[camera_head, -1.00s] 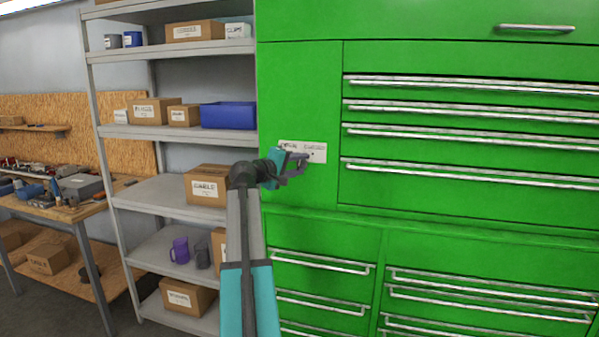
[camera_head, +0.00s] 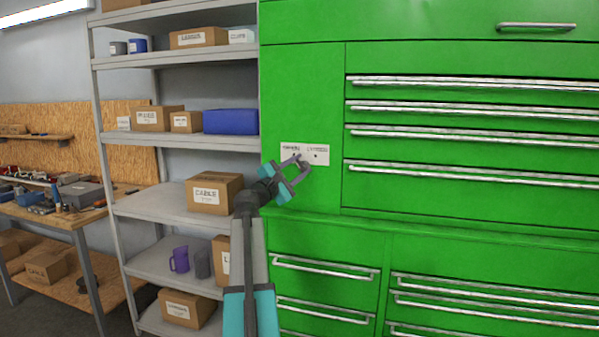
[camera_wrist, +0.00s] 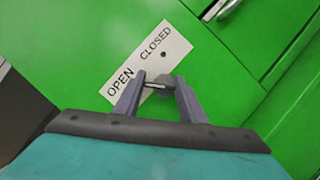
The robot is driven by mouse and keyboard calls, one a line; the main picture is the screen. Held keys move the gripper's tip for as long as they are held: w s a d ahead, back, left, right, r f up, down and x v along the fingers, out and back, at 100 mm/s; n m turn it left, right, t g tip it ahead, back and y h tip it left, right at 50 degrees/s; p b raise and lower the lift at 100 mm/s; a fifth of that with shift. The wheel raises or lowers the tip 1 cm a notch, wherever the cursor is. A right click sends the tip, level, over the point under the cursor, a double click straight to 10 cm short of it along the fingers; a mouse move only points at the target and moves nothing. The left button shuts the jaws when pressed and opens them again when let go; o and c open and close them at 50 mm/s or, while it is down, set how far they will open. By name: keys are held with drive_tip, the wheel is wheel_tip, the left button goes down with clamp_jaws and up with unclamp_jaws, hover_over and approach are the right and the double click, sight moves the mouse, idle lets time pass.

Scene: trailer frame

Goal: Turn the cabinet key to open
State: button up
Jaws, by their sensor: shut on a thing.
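The green cabinet (camera_head: 300,60) carries a white plate (camera_head: 318,150) to the left of its upper drawers. In the wrist view the plate (camera_wrist: 170,45) looks tilted and reads OPEN at lower left and CLOSED at upper right, with a dark dot below CLOSED. The small grey metal key (camera_wrist: 158,87) sits between my fingertips, near the OPEN end of the plate. My gripper (camera_head: 298,163) is shut on it and shows rolled in the head view; it also shows in the wrist view (camera_wrist: 160,82). The key's slot is hidden by the fingers.
Metal drawer handles (camera_head: 470,173) stick out to the right of the plate, and one (camera_wrist: 222,8) shows in the wrist view. A grey shelf (camera_head: 165,210) with boxes and a blue bin (camera_head: 230,122) stands close on the left. A workbench (camera_head: 60,215) is farther left.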

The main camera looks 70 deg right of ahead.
drive_tip(key=shift+w+n+t+h+b, duration=0.15)
drive_tip(key=shift+n+t+h+b, duration=0.2)
drive_tip(key=shift+n, duration=0.95)
drive_tip(key=o, duration=1)
drive_tip(key=shift+o, duration=0.2)
drive_tip(key=shift+f, duration=0.1)
drive_tip(key=b+v, duration=0.2)
drive_tip(key=v, duration=1.1)
drive_tip(key=shift+a, duration=0.35)
